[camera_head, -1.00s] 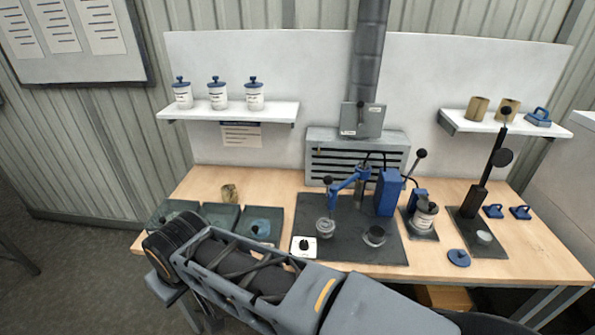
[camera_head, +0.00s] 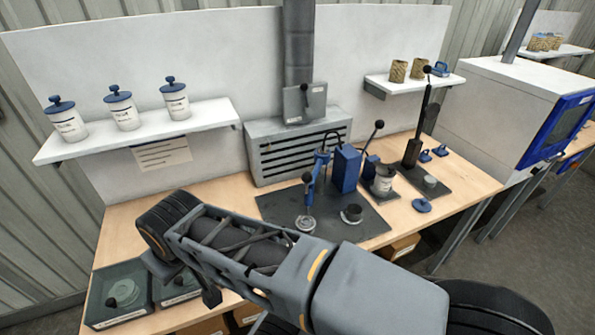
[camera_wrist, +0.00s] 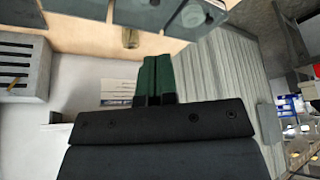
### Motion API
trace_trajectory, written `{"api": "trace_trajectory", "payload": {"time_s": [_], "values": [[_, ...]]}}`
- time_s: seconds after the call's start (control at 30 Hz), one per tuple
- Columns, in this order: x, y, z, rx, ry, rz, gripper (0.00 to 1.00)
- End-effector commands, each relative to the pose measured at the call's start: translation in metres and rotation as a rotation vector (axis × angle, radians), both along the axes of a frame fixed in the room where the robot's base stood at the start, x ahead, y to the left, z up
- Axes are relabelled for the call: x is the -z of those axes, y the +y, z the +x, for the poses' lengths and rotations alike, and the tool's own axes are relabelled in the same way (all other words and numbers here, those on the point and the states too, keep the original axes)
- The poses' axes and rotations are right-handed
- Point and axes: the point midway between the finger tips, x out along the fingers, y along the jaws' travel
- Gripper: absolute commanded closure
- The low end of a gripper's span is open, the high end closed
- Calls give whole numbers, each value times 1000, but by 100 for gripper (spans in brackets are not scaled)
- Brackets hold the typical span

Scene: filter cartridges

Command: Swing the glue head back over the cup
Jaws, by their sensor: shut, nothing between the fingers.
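The glue head (camera_head: 311,190) is a blue swing arm with a black knob and a nozzle, on the dark mat of the bench. Its nozzle points down at a round pale dish (camera_head: 305,223). A small dark cup (camera_head: 352,213) stands to the right of that dish, apart from the nozzle. I cannot tell for sure which of the two is the task's cup. My gripper (camera_wrist: 155,60) shows in the wrist view with its green fingers together and empty, away from the glue head.
My arm crosses the bench front. A blue box (camera_head: 345,168) stands beside the glue head. A lever press (camera_head: 417,140) and a jar (camera_head: 383,180) are to the right. Lidded jars stand on the left shelf (camera_head: 140,131). Trays (camera_head: 118,295) lie front left. A white machine (camera_head: 500,110) stands far right.

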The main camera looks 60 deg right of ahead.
Motion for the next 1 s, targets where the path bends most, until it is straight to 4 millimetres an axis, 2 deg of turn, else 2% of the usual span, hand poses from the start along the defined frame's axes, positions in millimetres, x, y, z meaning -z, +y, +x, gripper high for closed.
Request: {"api": "trace_trajectory", "payload": {"time_s": [0.33,0.47,0.57,0.67,0.8,1.0], "values": [[0,0,0,-1,2,-2,100],[0,-9,6,-21,46,-45,100],[0,-31,17,-61,144,-135,100],[0,-65,34,-127,307,-257,100],[2,-128,57,-234,602,-412,100],[9,-215,80,-347,1032,-507,100]]}}
